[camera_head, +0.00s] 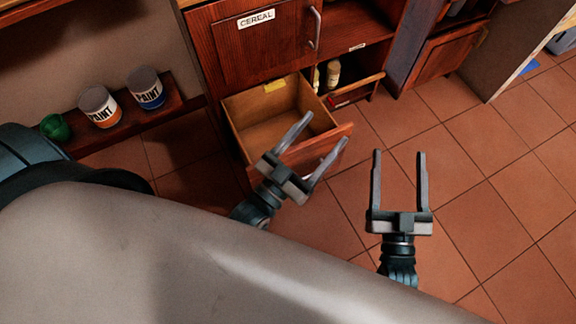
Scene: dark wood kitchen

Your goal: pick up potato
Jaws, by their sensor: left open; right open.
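No potato can be made out in the head view. My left gripper (308,132) is open and empty, in front of and partly over the front of an open drawer (245,119). My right gripper (398,154) is open and empty over the tiled floor, to the right of the drawer. The part of the drawer that shows holds only a small yellow item (274,86) at its back edge. Part of the drawer front is hidden behind my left gripper.
A cabinet door labelled CEREAL (255,45) is above the drawer. An open shelf with small bottles (333,74) is to its right. Paint cans (101,105) and a green item (56,127) stand on a low shelf at left. Tiled floor (490,170) at right is clear.

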